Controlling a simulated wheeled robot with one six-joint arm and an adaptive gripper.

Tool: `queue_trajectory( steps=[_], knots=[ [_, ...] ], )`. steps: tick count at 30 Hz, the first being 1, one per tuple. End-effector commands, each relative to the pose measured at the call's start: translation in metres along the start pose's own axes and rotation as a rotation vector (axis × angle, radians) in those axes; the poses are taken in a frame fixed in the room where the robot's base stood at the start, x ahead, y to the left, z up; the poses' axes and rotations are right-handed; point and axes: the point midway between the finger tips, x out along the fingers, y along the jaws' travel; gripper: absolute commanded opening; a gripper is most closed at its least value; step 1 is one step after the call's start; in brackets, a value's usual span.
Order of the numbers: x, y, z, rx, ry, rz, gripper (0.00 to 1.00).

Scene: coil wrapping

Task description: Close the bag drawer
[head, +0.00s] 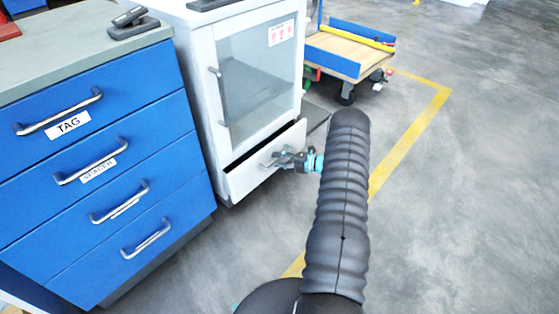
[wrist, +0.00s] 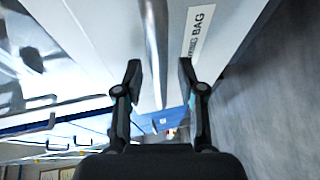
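The bag drawer (head: 243,181) is the bottom drawer of the white glass-door cabinet (head: 208,114). Its front stands out from the cabinet, so it is partly open. In the wrist view the white drawer front carries a BAG label (wrist: 199,30) and a metal bar handle (wrist: 157,45). My gripper (head: 279,159) is at the drawer front, by the handle. In the wrist view my gripper (wrist: 160,76) has its two fingers apart, one on each side of the handle's line, with gaps on both sides. I cannot tell whether either finger touches the drawer.
A blue drawer unit (head: 115,170) with TAG and SPACER labels stands to the left of the cabinet. A wooden-decked cart (head: 333,48) with blue sides stands behind, to the right. Yellow floor tape (head: 412,135) runs to the right of my arm. The grey floor on the right is clear.

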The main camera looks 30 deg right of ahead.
Motion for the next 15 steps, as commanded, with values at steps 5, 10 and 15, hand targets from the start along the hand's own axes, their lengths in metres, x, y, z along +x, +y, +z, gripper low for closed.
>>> queue_trajectory(
  steps=[5, 10, 15],
  knots=[
    [-0.0002, -0.0001, 0.0000, 0.000, 0.000, 0.000, 0.19],
    [-0.0003, -0.0002, -0.0001, 0.000, 0.000, 0.000, 0.00],
    [0.0002, -0.0005, 0.0001, 0.000, 0.000, 0.000, 0.00]
  ],
)
